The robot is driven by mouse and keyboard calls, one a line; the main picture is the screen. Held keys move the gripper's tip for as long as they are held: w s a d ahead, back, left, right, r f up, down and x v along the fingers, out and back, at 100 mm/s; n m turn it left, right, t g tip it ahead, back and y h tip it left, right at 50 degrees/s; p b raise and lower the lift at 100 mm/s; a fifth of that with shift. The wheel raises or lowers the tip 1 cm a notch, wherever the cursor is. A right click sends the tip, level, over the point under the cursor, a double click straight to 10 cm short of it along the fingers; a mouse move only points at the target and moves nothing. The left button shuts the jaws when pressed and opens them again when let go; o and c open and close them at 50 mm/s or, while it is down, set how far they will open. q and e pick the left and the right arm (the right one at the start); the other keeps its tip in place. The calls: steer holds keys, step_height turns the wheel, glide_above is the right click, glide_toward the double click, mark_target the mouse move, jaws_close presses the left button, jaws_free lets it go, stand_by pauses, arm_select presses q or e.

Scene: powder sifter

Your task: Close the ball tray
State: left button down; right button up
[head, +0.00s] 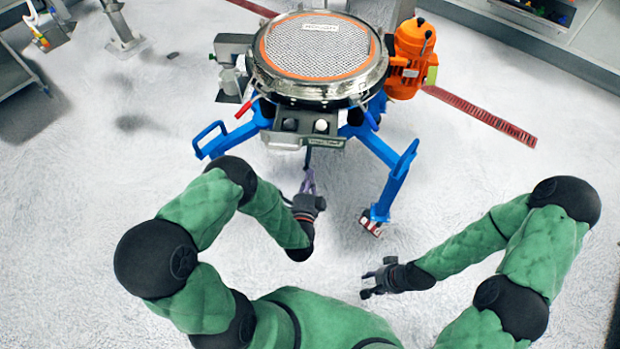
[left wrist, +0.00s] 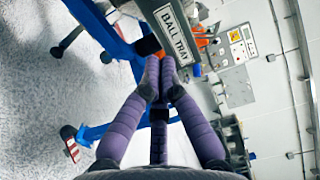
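My left gripper (head: 308,178) is just below and in front of the tray. In the left wrist view its purple fingers (left wrist: 161,66) are drawn together, tips close to a dark part under the labelled panel; contact is unclear. My right gripper (head: 370,283) is low on the right, away from the tray, fingers apart and empty.
The sifter stands on a blue frame (head: 392,180) with legs spread either side of the tray. An orange motor (head: 410,60) is at its right. A red floor grating (head: 485,115) lies beyond. The pale floor around my arms is clear.

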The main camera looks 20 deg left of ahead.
mark_target(314, 144)
arm_select(q)
steer(key=b+x, duration=0.2)
steer(key=x, duration=0.8)
steer(key=shift+w, duration=0.2)
arm_select(e)
step_height(314, 144, down, 3)
steer(key=shift+r, duration=0.2)
arm_select(q)
steer(key=shift+w, duration=0.1)
